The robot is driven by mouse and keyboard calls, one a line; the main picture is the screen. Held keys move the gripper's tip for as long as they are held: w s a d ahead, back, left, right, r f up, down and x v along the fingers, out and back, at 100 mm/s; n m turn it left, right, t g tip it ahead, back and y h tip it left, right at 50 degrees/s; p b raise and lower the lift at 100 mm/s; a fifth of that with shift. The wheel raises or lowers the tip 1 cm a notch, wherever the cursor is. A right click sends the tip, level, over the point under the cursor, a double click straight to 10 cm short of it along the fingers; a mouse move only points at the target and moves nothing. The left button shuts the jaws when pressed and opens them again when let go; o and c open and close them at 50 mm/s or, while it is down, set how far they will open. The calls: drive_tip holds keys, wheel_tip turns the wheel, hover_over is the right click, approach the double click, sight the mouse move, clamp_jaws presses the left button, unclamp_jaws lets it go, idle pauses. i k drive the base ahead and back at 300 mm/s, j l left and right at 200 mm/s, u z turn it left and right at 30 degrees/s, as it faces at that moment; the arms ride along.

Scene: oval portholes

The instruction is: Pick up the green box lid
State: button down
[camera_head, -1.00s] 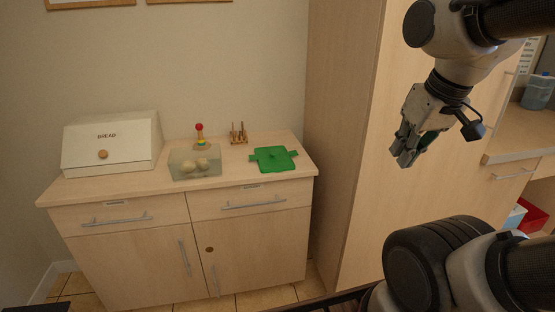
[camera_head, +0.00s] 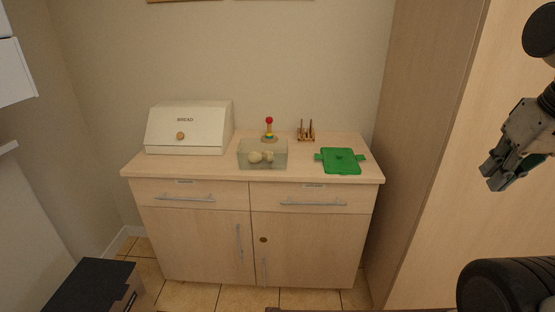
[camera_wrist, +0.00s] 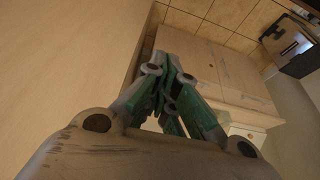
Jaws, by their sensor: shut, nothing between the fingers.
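The green box lid (camera_head: 341,161) lies flat on the right part of the cabinet top in the head view. It has a small knob in the middle and a tab on each side. My gripper (camera_head: 490,180) is at the right of the head view, in front of the tall wooden panel, well apart from the lid. In the wrist view my gripper (camera_wrist: 172,80) is shut and empty, its fingers meeting. The lid is not clearly visible in the wrist view.
The cabinet top (camera_head: 205,166) also bears a white bread box (camera_head: 190,128), a clear box (camera_head: 262,154) with pale round things, a ring stacker (camera_head: 269,130) and a small wooden rack (camera_head: 306,132). A tall panel (camera_head: 425,130) stands right. A dark box (camera_head: 95,285) is at lower left.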

sight(338, 161)
drive_tip(key=i+j+z, duration=0.2)
drive_tip(key=i+j, duration=0.2)
drive_tip(key=i+j+z, duration=0.2)
drive_tip(key=i+j, duration=0.2)
drive_tip(key=i+j+z, duration=0.25)
drive_tip(key=j, duration=0.35)
drive_tip(key=i, duration=0.05)
